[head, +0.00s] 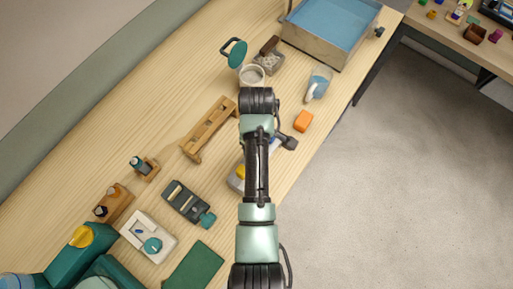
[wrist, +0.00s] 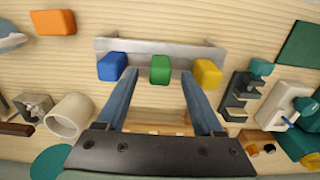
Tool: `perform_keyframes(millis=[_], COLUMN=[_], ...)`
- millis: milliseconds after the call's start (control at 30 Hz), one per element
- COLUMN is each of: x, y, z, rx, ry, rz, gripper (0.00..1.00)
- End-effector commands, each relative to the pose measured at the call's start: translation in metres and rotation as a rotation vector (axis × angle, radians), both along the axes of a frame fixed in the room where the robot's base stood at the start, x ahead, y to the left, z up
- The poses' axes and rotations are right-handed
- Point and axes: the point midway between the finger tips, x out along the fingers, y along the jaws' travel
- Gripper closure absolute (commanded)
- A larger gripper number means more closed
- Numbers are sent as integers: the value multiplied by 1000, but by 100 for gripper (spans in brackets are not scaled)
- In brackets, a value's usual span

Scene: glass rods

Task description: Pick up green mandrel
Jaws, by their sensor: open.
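The green mandrel (wrist: 160,69) shows in the wrist view as a green block end at the front of a pale metal rack (wrist: 155,46). It sits between a blue block (wrist: 111,67) on the left and a yellow block (wrist: 208,73) on the right. My gripper (wrist: 158,76) is open, with one finger tip on each side of the green end and a gap showing on both sides. How far the tips are above it I cannot tell. In the head view my arm hides the green mandrel; yellow (head: 240,171) shows beside the arm.
An orange block (head: 303,121) and a glass jug (head: 317,84) lie right of my arm. A wooden rack (head: 208,130) and a dark green-knobbed device (head: 187,203) are on the left. A blue-filled metal tray (head: 318,48) stands at the far end. The table's right edge is close.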

Motion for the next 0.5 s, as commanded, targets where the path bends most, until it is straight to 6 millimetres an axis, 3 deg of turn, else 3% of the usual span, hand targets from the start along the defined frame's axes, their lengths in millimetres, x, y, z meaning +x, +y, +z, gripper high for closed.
perform_keyframes(millis=[200, 467, 500], x=[-1, -1, -1], y=[0, 0, 0], z=[-22, -26, -26], rx=[0, -1, 0], ry=[1, -1, 0], rz=[0, 0, 0], gripper=[31, 31, 37])
